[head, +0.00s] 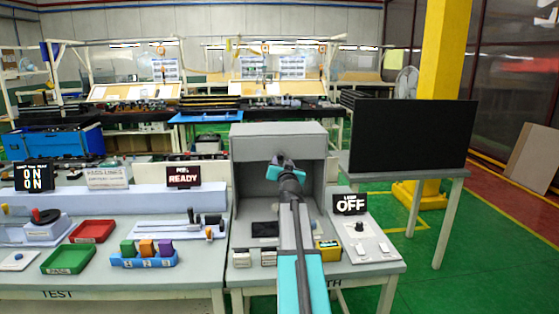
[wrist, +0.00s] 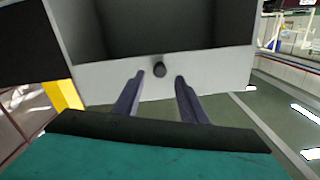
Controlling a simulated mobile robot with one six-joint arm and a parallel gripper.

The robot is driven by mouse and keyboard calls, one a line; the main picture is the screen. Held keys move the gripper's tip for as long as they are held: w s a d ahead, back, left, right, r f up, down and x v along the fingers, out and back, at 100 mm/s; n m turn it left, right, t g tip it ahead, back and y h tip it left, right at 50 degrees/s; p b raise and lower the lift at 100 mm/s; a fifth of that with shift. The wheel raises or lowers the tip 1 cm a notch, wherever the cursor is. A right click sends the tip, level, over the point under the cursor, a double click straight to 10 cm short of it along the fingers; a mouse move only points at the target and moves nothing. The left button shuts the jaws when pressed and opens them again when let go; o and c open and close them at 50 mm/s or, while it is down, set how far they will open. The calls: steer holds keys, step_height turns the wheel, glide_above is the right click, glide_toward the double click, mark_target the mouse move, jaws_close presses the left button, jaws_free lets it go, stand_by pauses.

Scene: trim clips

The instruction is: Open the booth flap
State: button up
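The grey booth (head: 240,185) stands on the bench in the middle of the head view. A light grey panel, apparently the flap (head: 278,143), spans the upper front; the dark interior shows below it. In the wrist view, which looks upside down, the flap (wrist: 100,82) is a pale strip with a dark round knob (wrist: 159,69) at its edge. My gripper (wrist: 160,77) is open, its two fingertips apart on either side of the knob in the picture. I cannot tell whether they touch it. In the head view my arm hides part of the booth's interior.
A LAMP OFF sign (head: 350,204) and a switch panel (head: 368,244) are right of the booth. A yellow box (head: 328,251) sits near my arm. A black screen (head: 413,135) stands at right. Coloured blocks (head: 147,249) and trays lie left. Green floor is free at right.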

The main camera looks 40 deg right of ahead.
mark_target(281, 158)
steer(key=shift+p+x, duration=0.4)
steer(key=shift+x, duration=1.35)
